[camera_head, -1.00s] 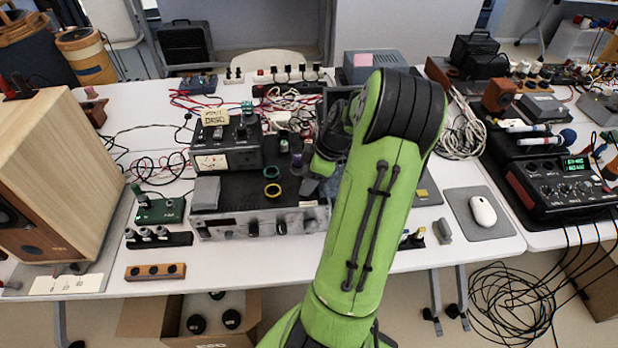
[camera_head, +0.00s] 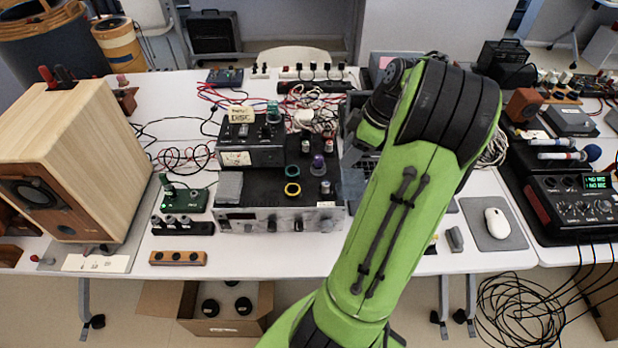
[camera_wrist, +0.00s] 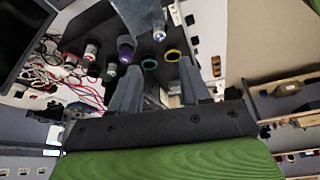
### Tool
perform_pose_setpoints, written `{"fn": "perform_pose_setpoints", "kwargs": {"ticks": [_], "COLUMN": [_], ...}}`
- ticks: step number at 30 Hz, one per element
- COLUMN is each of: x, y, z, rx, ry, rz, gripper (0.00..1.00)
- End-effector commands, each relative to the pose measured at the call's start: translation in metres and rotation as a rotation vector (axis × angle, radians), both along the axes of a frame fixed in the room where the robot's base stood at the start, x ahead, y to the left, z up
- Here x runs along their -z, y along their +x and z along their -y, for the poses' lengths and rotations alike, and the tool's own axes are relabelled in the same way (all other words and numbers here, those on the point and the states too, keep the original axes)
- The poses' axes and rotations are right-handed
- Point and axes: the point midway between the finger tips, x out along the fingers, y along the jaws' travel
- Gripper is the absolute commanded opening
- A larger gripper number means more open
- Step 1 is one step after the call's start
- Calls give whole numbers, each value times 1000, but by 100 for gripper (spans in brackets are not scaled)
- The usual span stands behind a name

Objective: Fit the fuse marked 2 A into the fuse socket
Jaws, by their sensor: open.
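My gripper (camera_wrist: 158,88) is open in the wrist view, its two grey fingers apart with nothing held between them. In the head view it is hidden behind my green arm. Several small cylinders stand on the black-topped amplifier (camera_head: 262,202): a purple-topped one (camera_head: 318,164), two pale-topped ones (camera_head: 305,142) (camera_head: 329,145) and a grey one (camera_head: 325,187).
A teal ring (camera_head: 291,170) and a yellow ring (camera_head: 292,188) lie on the amplifier. A meter box (camera_head: 250,150) stands behind them. A mouse (camera_head: 497,222) is right.

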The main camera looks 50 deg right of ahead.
Motion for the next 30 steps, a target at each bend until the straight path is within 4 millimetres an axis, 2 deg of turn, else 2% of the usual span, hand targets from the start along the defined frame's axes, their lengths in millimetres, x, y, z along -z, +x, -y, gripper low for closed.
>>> {"fn": "perform_pose_setpoints", "kwargs": {"ticks": [2,5,8,9,11,12,14,16,19,21,24,27,30], "x": [0,-10,-30,-39,-51,-59,-69,-79,-86,-85,-81,-78,-77], "y": [1,17,42,51,57,58,55,42,11,-11,-33,-42,-43], "z": [-2,-22,-71,-96,-134,-160,-199,-242,-291,-312,-326,-331,-331], "rx": [0,5,38,61,105,137,188,255,348,402,455,482,491], "ry": [-1,-14,-47,-66,-95,-114,-139,-154,-129,-84,-17,20,26], "rz": [-2,-32,-90,-111,-130,-132,-122,-86,-10,39,82,97,97], "gripper": [47,47,47,47,47,47,47,47,47,47,47,47,47]}}
